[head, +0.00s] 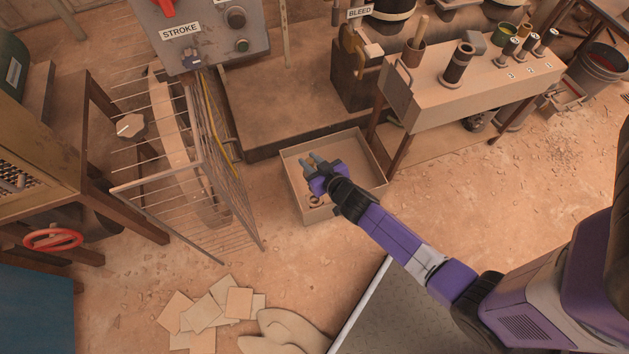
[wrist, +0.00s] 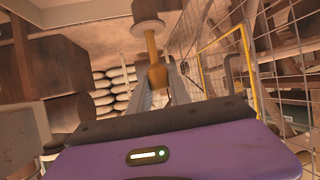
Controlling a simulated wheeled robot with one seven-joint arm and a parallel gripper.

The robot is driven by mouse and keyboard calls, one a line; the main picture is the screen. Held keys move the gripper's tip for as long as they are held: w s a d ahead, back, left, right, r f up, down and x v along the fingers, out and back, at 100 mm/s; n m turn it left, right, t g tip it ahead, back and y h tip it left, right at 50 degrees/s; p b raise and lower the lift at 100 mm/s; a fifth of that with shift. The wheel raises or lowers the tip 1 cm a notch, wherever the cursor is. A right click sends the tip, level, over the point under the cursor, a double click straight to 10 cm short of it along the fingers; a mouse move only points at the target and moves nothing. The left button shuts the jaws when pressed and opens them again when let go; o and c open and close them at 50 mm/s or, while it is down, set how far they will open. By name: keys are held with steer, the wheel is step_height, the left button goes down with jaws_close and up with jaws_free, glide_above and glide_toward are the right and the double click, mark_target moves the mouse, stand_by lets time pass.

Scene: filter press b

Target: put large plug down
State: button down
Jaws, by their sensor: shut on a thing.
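My gripper (head: 310,165) reaches out over an open shallow tray (head: 291,178) on the floor in the head view. Its grey fingers point up and left in the picture. In the wrist view the fingers (wrist: 163,82) close around a tan stem, which I take as the large plug (wrist: 156,60), with a wider round head at its upper end. I cannot make out the plug in the head view, and its lower end is hidden between the fingers. A few small dark rings (head: 315,201) lie in the tray.
A wire guard (head: 190,170) stands left of the tray. A bench (head: 480,88) with a dark cylinder (head: 457,64) and small labelled pieces is at upper right. The control box marked STROKE (head: 215,35) is at the top. Loose sheets (head: 205,308) lie on the floor below.

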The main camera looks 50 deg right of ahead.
steer(key=f, duration=0.1)
steer(key=d+f+b, duration=0.1)
steer(key=f, duration=0.2)
steer(key=shift+s+d+b, duration=0.3)
steer(key=shift+b, duration=0.1)
step_height(320, 180, down, 18)
steer(key=b, duration=1.3)
steer(key=shift+f+b, duration=0.2)
steer(key=shift+b, duration=0.1)
steer(key=c, duration=1.2)
jaws_free()
steer(key=shift+r, duration=0.1)
